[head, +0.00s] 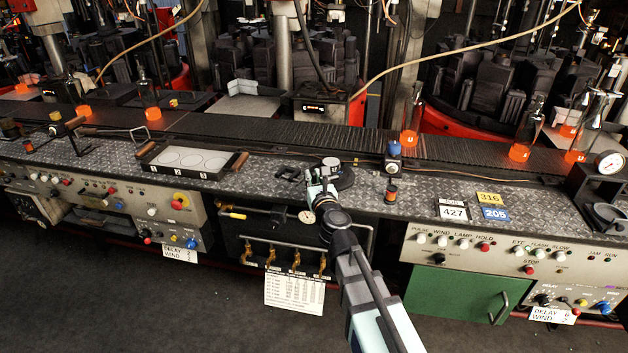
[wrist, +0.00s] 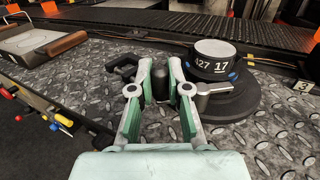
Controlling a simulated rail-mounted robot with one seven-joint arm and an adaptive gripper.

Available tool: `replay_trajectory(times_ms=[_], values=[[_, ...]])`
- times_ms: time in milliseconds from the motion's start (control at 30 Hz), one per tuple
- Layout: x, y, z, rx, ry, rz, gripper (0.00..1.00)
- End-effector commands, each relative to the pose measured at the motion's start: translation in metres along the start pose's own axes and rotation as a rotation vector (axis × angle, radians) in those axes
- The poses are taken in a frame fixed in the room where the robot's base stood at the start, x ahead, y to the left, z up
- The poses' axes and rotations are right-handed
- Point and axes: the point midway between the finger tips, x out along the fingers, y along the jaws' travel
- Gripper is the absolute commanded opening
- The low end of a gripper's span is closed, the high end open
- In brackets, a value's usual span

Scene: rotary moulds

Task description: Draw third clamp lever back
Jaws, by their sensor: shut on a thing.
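A clamp fixture stands on the diamond-plate bench. Its round black base (wrist: 240,103) carries a short dark cylinder (wrist: 213,62) with a pale top, marked "427 17". A silver lever arm (wrist: 216,88) shows at the base's near left side, and a small plate marked "3" (wrist: 304,86) lies to its right. My gripper (wrist: 161,76) is shut on a dark upright knob (wrist: 161,84) just left of the lever arm. The join between knob and lever is hidden by the right finger. In the head view, my gripper (head: 318,188) is at the same fixture (head: 334,166), near the bench's front edge.
A tray with white discs (head: 190,160) stands to the left. A black bracket (wrist: 124,68) is close to my left finger. A blue-topped post (head: 393,152) stands to the right. The conveyor (head: 270,132) runs behind.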

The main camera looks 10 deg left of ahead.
Motion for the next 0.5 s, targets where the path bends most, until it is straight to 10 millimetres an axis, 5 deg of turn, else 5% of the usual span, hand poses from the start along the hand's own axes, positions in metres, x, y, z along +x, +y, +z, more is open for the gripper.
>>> replay_trajectory(times_ms=[500], values=[[0.0051, 0.0014, -0.0010, -0.001, -0.001, -0.089, 0.00]])
